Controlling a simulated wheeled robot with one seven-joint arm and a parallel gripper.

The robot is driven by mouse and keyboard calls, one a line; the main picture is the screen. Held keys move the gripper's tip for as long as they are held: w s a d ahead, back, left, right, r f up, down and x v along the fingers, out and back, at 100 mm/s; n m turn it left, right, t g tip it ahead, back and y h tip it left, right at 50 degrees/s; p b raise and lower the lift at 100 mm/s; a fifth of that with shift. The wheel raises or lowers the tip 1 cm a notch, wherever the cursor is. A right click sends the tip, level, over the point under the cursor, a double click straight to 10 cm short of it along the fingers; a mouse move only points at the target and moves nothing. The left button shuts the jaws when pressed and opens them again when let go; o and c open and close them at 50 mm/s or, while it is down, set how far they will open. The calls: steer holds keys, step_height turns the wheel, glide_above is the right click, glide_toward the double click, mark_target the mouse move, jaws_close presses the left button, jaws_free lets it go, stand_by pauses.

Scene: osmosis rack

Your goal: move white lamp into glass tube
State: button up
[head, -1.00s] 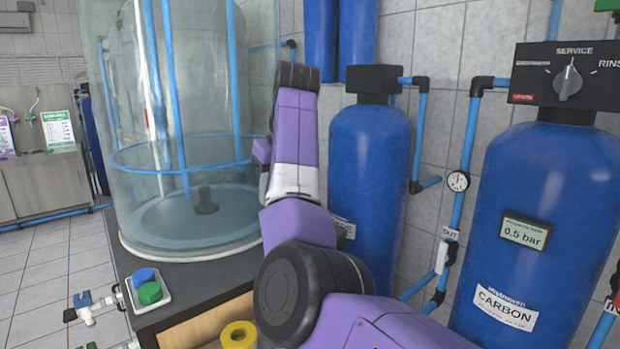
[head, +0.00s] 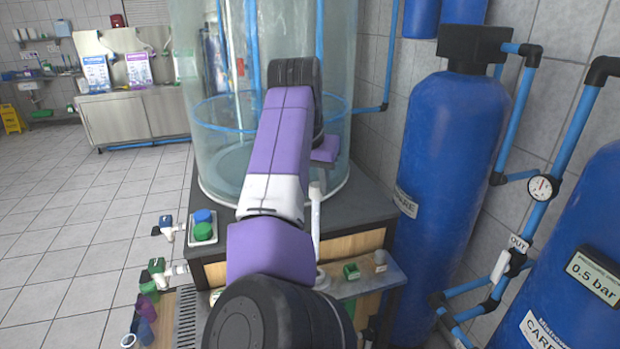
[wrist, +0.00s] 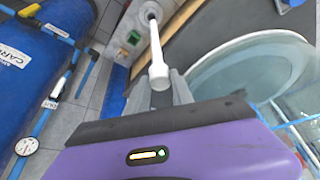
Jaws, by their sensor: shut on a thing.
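The white lamp (wrist: 156,50) is a slim white rod with a wider end, gripped between the grey fingers of my gripper (wrist: 161,88) in the wrist view. In the head view the lamp (head: 315,215) hangs roughly upright to the right of my arm, in front of the black-topped cabinet. My gripper is mostly hidden behind my arm there. The glass tube (head: 360,60) is a large clear cylinder standing on the cabinet behind my arm. Its round rim (wrist: 290,40) is at the right in the wrist view. The lamp is outside the tube.
Blue tanks (head: 450,150) and blue pipes with a gauge (head: 543,187) stand close on the right. Green and blue buttons (head: 203,224) and valves (head: 167,228) line the cabinet's left side. A ledge (head: 365,283) juts from its front. Tiled floor (head: 80,220) is open at left.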

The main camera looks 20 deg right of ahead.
steer(key=shift+d+r+m, duration=0.1)
steer(key=shift+d+m, duration=0.2)
steer(key=shift+w, duration=0.1)
step_height(320, 180, down, 4)
steer(key=b, duration=0.4)
steer(key=shift+r, duration=0.15)
steer(key=shift+r+p, duration=0.1)
steer(key=shift+p, duration=0.9)
stand_by(0.3)
steer(key=shift+f, duration=0.2)
stand_by(0.4)
glide_above(315, 231)
steer(key=shift+s+b+x, duration=0.2)
steer(key=shift+b+x, duration=0.05)
steer(key=shift+x, duration=0.75)
steer(key=shift+s+b+x, duration=0.2)
steer(key=shift+x, duration=0.8)
steer(key=shift+a+f, duration=0.2)
steer(key=shift+f, duration=0.05)
steer(key=shift+f+b, duration=0.8)
steer(key=shift+f, duration=2.65)
